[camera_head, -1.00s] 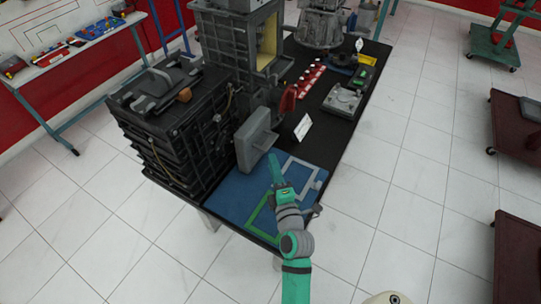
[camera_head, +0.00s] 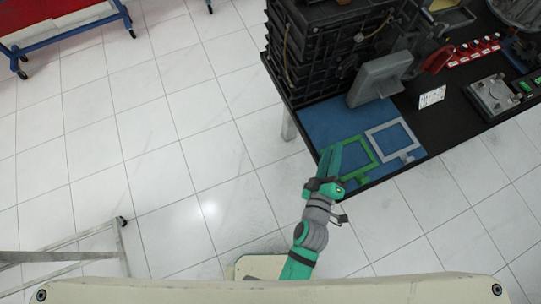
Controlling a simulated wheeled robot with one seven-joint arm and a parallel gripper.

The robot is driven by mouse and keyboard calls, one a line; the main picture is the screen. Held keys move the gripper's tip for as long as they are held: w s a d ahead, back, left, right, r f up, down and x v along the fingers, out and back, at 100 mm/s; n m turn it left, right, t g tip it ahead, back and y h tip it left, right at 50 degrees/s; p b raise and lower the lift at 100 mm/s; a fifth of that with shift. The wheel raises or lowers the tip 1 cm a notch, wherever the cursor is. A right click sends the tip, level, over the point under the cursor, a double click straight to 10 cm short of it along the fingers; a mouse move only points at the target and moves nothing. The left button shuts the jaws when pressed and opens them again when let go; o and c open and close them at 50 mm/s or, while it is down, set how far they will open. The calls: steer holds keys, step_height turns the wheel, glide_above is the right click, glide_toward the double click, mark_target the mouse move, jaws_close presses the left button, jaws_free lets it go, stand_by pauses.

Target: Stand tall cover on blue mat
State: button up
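The tall cover appears to be the grey slab (camera_head: 376,80), a thick plate that looks upright and leaning at the back of the blue mat (camera_head: 318,122). It is close beside the black ribbed block; I cannot tell what its lower edge rests on. A green frame (camera_head: 367,145) and a light grey frame (camera_head: 408,151) lie on the mat's front part. My teal gripper (camera_head: 329,153) is at the mat's front left edge, beside the green frame and apart from the slab. Its finger gap is too small to read.
The black ribbed block (camera_head: 318,45) stands behind the mat at the table's left end. A white card (camera_head: 432,96), a grey plate-like part (camera_head: 493,97) and a red strip (camera_head: 474,50) are to the right. Open tiled floor (camera_head: 180,130) lies left of the table.

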steer(key=s+a+r+m+y, duration=0.3)
steer(key=s+a+m+y, duration=0.2)
steer(key=s+a, duration=1.3)
steer(key=shift+s+a+m, duration=0.35)
steer(key=shift+s+m, duration=0.15)
steer(key=shift+m, duration=1.1)
steer(key=shift+r, duration=0.1)
